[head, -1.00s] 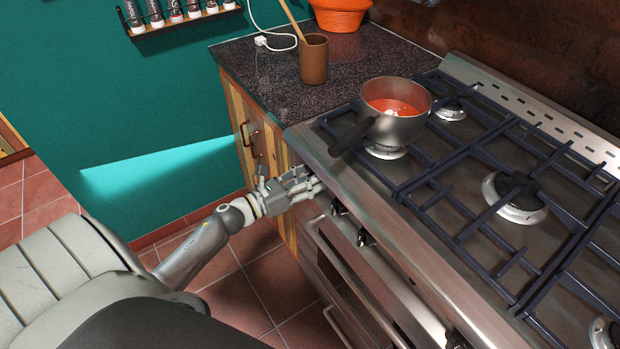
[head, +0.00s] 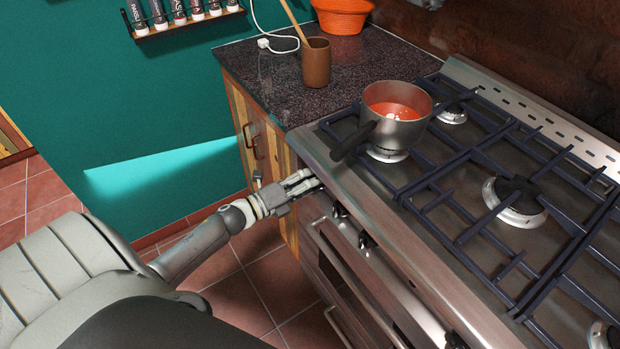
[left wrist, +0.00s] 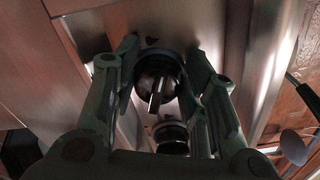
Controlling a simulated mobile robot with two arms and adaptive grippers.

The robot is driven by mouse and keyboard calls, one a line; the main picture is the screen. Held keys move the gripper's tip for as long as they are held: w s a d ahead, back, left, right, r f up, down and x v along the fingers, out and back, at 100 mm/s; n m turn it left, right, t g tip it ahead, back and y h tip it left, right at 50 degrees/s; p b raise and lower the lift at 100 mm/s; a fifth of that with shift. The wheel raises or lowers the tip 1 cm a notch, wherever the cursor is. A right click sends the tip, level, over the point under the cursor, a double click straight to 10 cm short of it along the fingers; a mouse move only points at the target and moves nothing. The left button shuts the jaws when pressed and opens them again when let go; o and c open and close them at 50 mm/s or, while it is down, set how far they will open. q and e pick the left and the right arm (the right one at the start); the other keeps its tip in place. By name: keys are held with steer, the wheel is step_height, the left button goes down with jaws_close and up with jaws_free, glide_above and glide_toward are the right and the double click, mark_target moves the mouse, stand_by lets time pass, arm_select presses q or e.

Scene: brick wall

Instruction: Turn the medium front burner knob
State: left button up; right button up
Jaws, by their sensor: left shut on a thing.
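My left gripper (head: 308,185) is at the stove's front panel, by its left end. In the left wrist view its fingers (left wrist: 160,85) are on both sides of a round dark knob (left wrist: 158,72) with a bright raised bar, and they are shut on it. In the head view this knob is hidden by the gripper. A second knob (left wrist: 172,136) shows just beyond it in the left wrist view. More knobs, such as this one (head: 366,241), line the front panel to the right. I cannot tell from any marking which burner the held knob serves. My right gripper is not in view.
A pot of red sauce (head: 397,112) stands on the left front burner, its dark handle (head: 353,141) reaching over the front edge. The oven handle (head: 345,268) runs below the knobs. A wooden cabinet (head: 284,155) and dark counter (head: 290,85) adjoin the stove's left.

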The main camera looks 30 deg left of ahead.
arm_select(q)
steer(key=shift+a+f+n+p, duration=0.15)
steer(key=shift+n+p, duration=0.25)
steer(key=shift+n, duration=1.7)
steer(key=shift+f, duration=0.1)
steer(key=o, duration=0.9)
steer(key=shift+s, duration=0.1)
steer(key=shift+v, duration=3.9)
